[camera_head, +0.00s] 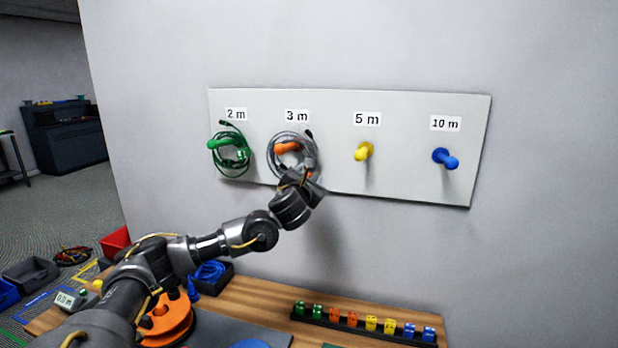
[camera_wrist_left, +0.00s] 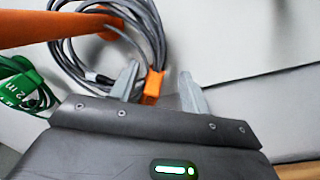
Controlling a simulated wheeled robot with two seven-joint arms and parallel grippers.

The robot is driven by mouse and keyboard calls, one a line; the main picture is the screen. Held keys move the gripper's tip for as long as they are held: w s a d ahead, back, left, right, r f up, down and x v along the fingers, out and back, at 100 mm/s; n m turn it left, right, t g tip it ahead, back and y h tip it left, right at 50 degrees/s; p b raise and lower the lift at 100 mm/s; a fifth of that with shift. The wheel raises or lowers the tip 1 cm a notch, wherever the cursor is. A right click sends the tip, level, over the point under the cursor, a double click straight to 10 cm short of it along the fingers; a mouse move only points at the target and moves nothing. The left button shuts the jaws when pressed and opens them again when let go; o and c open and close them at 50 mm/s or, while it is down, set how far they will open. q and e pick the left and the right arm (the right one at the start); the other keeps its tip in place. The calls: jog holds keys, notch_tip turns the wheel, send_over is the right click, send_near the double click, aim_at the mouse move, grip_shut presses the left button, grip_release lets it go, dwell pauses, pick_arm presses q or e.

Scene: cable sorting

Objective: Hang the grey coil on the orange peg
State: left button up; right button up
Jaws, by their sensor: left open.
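The grey coil (camera_head: 273,159) hangs around the orange peg (camera_head: 288,147) under the "3 m" label on the wall board. In the left wrist view the grey coil (camera_wrist_left: 150,32) loops around the orange peg (camera_wrist_left: 40,27), with an orange tag (camera_wrist_left: 153,86) on its lower part. My left gripper (camera_head: 312,180) is just below the coil. In the left wrist view the left gripper (camera_wrist_left: 160,80) is open, its two fingers apart with the orange tag between them. Whether a finger touches the tag or cable, I cannot tell. The right gripper is not in view.
A green coil (camera_head: 245,170) hangs on the green peg (camera_head: 217,144), left of the orange one. The yellow peg (camera_head: 363,152) and blue peg (camera_head: 446,158) are bare.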

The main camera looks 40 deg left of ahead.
pick_arm(q)
jog(key=shift+s+d+f+b, duration=0.15)
jog(key=shift+s+b, duration=0.15)
jog(key=shift+b, duration=0.05)
jog(key=b+v, duration=0.5)
jog(key=v, duration=0.5)
jog(key=shift+b, duration=0.3)
